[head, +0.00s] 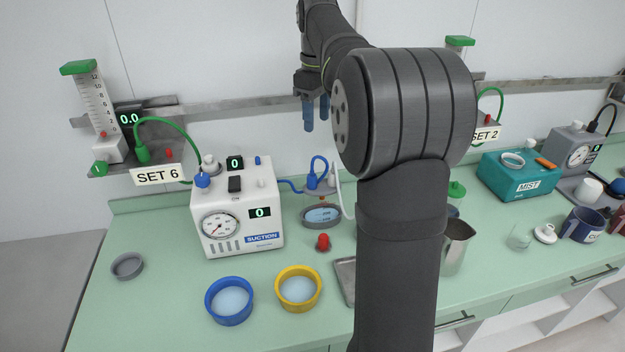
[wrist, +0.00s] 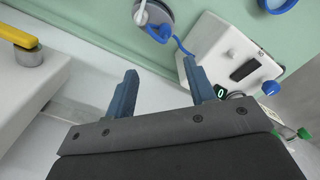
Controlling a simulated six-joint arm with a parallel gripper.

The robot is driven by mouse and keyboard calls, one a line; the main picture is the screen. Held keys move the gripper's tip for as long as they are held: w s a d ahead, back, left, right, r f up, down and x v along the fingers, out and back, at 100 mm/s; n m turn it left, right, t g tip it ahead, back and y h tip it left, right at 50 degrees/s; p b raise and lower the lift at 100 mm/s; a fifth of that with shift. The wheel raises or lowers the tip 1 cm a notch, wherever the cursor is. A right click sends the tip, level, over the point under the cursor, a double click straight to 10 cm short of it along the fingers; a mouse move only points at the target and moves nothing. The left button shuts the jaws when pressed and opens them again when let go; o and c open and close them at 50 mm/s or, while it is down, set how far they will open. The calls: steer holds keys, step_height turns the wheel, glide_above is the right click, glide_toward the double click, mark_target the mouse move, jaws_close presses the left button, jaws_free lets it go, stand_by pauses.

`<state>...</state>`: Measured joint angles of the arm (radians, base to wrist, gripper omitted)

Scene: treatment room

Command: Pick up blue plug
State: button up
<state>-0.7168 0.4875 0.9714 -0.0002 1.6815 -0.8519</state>
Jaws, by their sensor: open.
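A blue plug (head: 312,181) with a looped blue tube sits on top of the suction jar (head: 322,214), just right of the white suction unit (head: 240,215). In the wrist view the blue plug (wrist: 160,33) shows beyond the fingertips, by the jar lid (wrist: 153,12). The suction unit also carries a blue knob (head: 202,180), which shows at the right of the wrist view (wrist: 270,88). My gripper (head: 316,117) is open and empty, with blue fingers pointing down, high above the jar near the wall rail. It also shows in the wrist view (wrist: 161,72).
A blue bowl (head: 229,318), a yellow bowl (head: 299,307) and a red knobbed piece (head: 323,242) stand on the green counter (head: 150,310). A wall rail (head: 235,108) runs behind. My arm hides the middle of the counter. A teal MIST box (head: 520,187) stands right.

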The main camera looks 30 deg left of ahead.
glide_toward(312, 175)
steer(key=f, duration=0.5)
steer(key=shift+w+d+f, duration=0.15)
steer(key=shift+w+d, duration=0.1)
steer(key=shift+w, duration=0.15)
steer(key=f, duration=0.4)
steer(key=shift+s+a+f, duration=0.1)
steer(key=shift+s+a, duration=0.2)
steer(key=shift+s, duration=0.1)
steer(key=shift+f, duration=0.5)
steer(key=c, duration=1)
steer(key=shift+c, duration=0.2)
steer(key=shift+r, duration=0.15)
